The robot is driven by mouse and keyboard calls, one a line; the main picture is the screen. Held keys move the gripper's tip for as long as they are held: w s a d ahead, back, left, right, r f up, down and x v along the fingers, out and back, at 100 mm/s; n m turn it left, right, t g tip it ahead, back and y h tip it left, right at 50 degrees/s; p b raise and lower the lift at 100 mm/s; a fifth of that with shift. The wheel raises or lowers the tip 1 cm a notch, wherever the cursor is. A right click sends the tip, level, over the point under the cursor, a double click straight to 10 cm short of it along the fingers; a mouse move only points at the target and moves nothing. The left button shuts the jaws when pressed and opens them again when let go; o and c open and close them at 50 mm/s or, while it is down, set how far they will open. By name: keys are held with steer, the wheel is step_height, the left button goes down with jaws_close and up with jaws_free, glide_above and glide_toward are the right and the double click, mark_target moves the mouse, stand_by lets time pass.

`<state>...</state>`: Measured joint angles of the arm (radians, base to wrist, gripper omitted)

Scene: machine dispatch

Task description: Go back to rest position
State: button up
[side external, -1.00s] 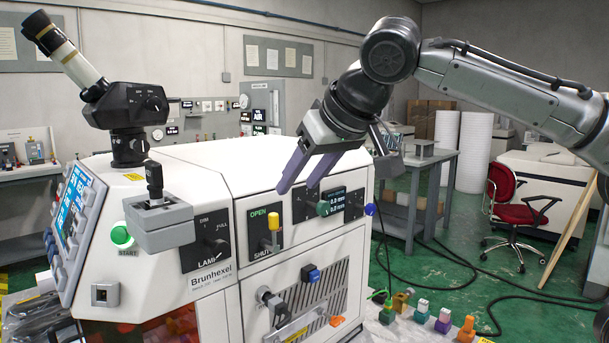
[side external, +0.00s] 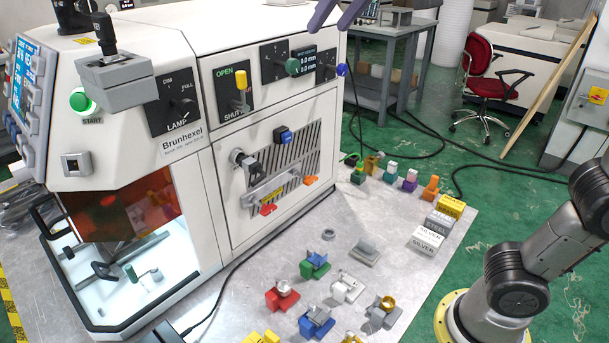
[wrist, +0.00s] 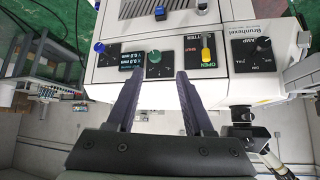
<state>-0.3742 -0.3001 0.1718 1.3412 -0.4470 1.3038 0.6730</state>
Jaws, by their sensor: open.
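My gripper (side external: 329,20) shows only its purple fingertips at the top edge of the side view. In the wrist view its two fingers (wrist: 157,80) stand well apart with nothing between them. The jaws are open and empty. The white Brunhexel machine (side external: 207,138) stands in front of the fingers. In the wrist view its green knob (wrist: 153,57) shows between the fingers. The yellow shutter lever (wrist: 207,50) is right of them. Whether the fingertips touch the machine cannot be told, but no contact shows.
Small coloured fixtures (side external: 316,321), a grey block (side external: 367,252) and a ring (side external: 328,234) lie on the metal table (side external: 420,290). Silver and steel boxes (side external: 427,240) stand by its right edge. A black cable (side external: 225,283) crosses the table. A microscope (wrist: 254,135) stands on the machine.

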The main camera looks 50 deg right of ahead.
steer(key=s+d+f+g, duration=0.2)
steer(key=s+d+f, duration=0.4)
steer(key=s+f, duration=0.6)
steer(key=s+a+f+n+y, duration=0.2)
steer(key=s+f, duration=0.4)
steer(key=f, duration=0.8)
steer(key=shift+a+n+g, duration=0.2)
steer(key=shift+n+g, duration=0.2)
steer(key=shift+n, duration=0.4)
